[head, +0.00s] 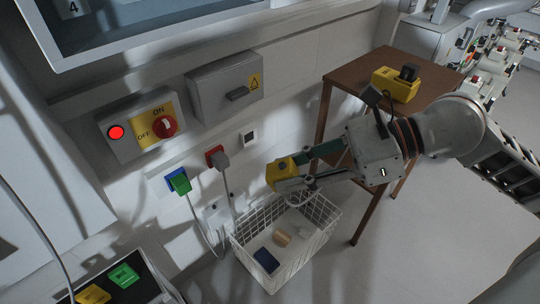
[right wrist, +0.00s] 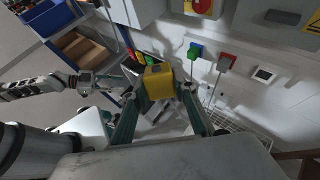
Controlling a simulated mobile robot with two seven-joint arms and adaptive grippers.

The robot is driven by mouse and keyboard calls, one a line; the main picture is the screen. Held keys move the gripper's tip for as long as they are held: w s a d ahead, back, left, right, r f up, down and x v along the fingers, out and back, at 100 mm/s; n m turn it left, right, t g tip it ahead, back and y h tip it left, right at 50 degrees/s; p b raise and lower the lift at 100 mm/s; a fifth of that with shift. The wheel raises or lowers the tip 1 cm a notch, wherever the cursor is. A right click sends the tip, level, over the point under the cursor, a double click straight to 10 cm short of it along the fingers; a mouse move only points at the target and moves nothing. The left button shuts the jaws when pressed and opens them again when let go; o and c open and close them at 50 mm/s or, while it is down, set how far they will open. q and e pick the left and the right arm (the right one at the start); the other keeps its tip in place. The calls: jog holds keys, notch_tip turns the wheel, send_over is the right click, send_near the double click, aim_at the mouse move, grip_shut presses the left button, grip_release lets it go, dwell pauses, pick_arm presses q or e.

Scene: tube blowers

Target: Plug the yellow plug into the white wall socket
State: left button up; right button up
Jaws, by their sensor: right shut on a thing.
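My right gripper (head: 300,178) comes in from the right and is shut on the yellow plug (head: 284,173). It holds the plug in the air near the wall, above the white wire basket. In the right wrist view the plug (right wrist: 159,82) sits between the fingertips. The white wall socket (head: 249,137) has a dark face and looks empty. It is up and left of the plug, apart from it, and also shows in the right wrist view (right wrist: 264,74). My left gripper (right wrist: 86,80) shows small at the left of the right wrist view; its jaws are unclear.
A green plug (head: 180,183) is in the blue socket, and a grey plug (head: 221,160) is in the red socket; their cables hang down. The wire basket (head: 328,231) holds several small things. A brown table (head: 350,82) carries a yellow box (head: 396,84).

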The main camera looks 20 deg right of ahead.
jog(key=w+d+f+m+t+h+b, duration=0.1)
jog(key=w+d+f+m+t+h, duration=0.2)
jog(key=w+d+f+m+t, duration=0.65)
jog(key=shift+w+a+f+n+t+h+b, duration=0.15)
jog(key=shift+w+a+f+t+h, duration=0.4)
jog(key=shift+w+f, duration=2.2)
jog(key=shift+w+a+f+t+h+b, duration=0.15)
jog(key=shift+w+a+f, duration=1)
jog(key=shift+w, duration=2.95)
jog(key=shift+w+a+f+n+t+h+b, duration=0.1)
jog(key=shift+w+a+f+t+h, duration=0.35)
jog(key=shift+w+f, duration=2.45)
jog(key=shift+w+a+r, duration=0.15)
jog(key=shift+w+r, duration=0.15)
jog(key=shift+w, duration=0.3)
jog(key=shift+w+a+r, duration=0.15)
jog(key=shift+w+r, duration=0.1)
jog(key=shift+w, duration=0.3)
jog(key=o, duration=1.3)
jog(key=shift+o, duration=0.2)
